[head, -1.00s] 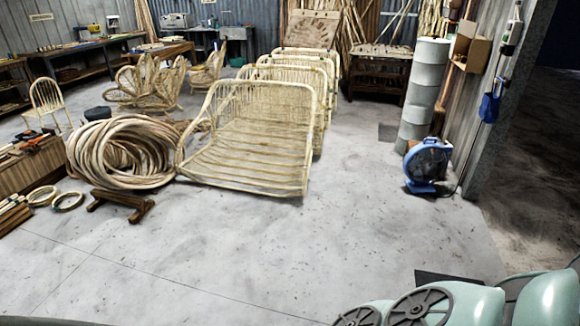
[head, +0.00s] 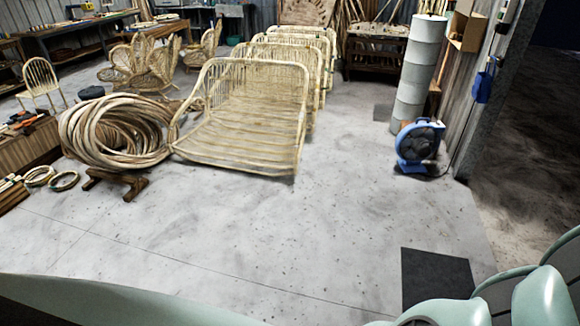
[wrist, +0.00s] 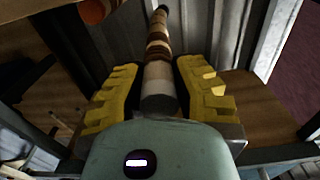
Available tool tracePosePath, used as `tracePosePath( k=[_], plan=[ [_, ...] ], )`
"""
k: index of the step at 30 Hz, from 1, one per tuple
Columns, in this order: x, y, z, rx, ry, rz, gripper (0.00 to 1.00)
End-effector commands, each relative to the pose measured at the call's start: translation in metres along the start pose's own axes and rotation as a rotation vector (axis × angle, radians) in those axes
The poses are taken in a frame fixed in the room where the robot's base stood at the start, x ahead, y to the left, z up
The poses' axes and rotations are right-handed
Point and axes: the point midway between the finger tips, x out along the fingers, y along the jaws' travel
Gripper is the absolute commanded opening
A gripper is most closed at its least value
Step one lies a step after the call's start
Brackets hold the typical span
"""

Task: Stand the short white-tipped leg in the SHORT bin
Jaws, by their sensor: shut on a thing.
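In the wrist view, my gripper (wrist: 157,80) has its yellow ridged fingers on both sides of a short round leg (wrist: 158,50) and is shut on it. The leg has pale and brown bands, a greyish near end and a small dark far end. It points away from the palm, toward the top of the view. I cannot make out which tip is the white one. The gripper and leg do not show in the head view. I cannot identify the SHORT bin in either view.
In the head view, a coil of rattan (head: 113,132), rattan frames (head: 240,125), a blue fan (head: 418,146) and a dark mat (head: 436,280) border open concrete. In the wrist view, a wooden surface (wrist: 255,105) and corrugated metal (wrist: 105,45) lie beyond the fingers.

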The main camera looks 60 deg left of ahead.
Motion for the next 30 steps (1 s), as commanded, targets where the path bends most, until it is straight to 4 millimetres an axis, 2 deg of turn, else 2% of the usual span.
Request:
tracePosePath(
  k=[6,18,24,30],
  plan=[
    [0.036,-0.013,-0.001,0.004,0.000,-0.008,0.00],
    [0.091,-0.027,0.006,0.000,-0.001,-0.010,0.00],
    [0.105,-0.030,0.009,0.001,0.001,-0.008,0.00],
    [0.107,-0.032,0.016,0.000,-0.005,-0.010,0.00]
  ],
)
